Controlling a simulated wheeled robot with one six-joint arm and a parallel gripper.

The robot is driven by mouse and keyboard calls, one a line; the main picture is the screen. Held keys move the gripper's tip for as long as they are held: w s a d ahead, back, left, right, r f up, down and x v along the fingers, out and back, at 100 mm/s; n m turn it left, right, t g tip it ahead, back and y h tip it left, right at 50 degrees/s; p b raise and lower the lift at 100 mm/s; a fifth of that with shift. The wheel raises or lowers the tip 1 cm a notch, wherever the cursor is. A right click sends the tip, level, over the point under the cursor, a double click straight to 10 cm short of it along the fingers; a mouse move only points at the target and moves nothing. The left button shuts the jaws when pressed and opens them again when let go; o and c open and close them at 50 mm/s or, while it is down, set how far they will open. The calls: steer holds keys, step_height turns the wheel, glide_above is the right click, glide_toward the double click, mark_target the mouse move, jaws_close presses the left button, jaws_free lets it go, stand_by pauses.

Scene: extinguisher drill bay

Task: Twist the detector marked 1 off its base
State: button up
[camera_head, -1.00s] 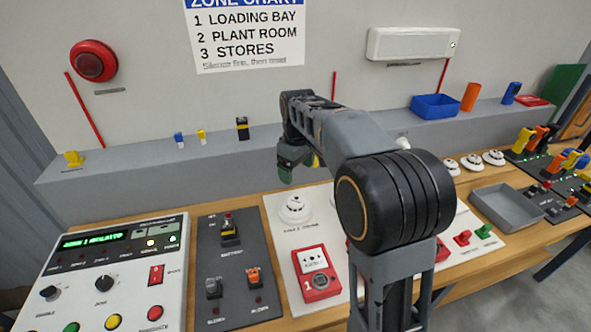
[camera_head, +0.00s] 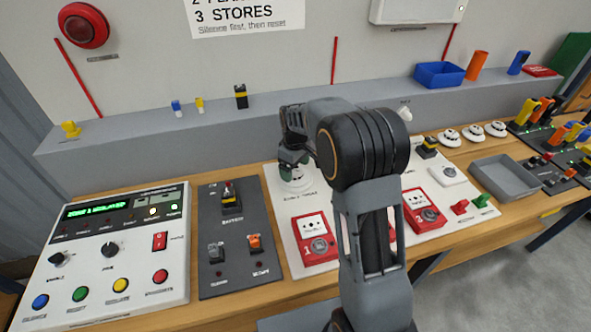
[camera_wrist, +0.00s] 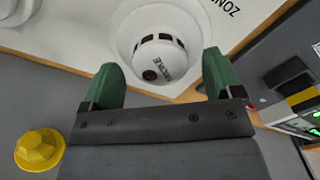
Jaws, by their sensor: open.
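A white round smoke detector (camera_head: 297,181) sits on its base on the white board, behind the red call point marked 1 (camera_head: 316,239). In the wrist view the detector (camera_wrist: 157,48) shows a dark spot, dark slots and the word SMOKE; a cut-off "ZON" is printed on the board, its number out of view. My gripper (camera_head: 294,160) is over the detector and partly hides it in the head view. In the wrist view my gripper (camera_wrist: 160,70) is open, with one green finger on each side of the detector's near part. Contact cannot be told.
A control panel (camera_head: 112,255) and a dark switch plate (camera_head: 236,277) lie to the left. A second red call point (camera_head: 424,211), a grey tray (camera_head: 506,181) and several loose white detectors (camera_head: 472,134) are to the right. A grey ledge (camera_head: 330,118) runs behind.

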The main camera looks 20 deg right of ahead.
steer(key=shift+f, duration=0.7)
steer(key=shift+c, duration=0.3)
steer(key=c, duration=1)
steer(key=shift+n, duration=1)
steer(key=shift+n, duration=0.8)
steer(key=shift+n+p, duration=0.3)
steer(key=shift+n, duration=0.8)
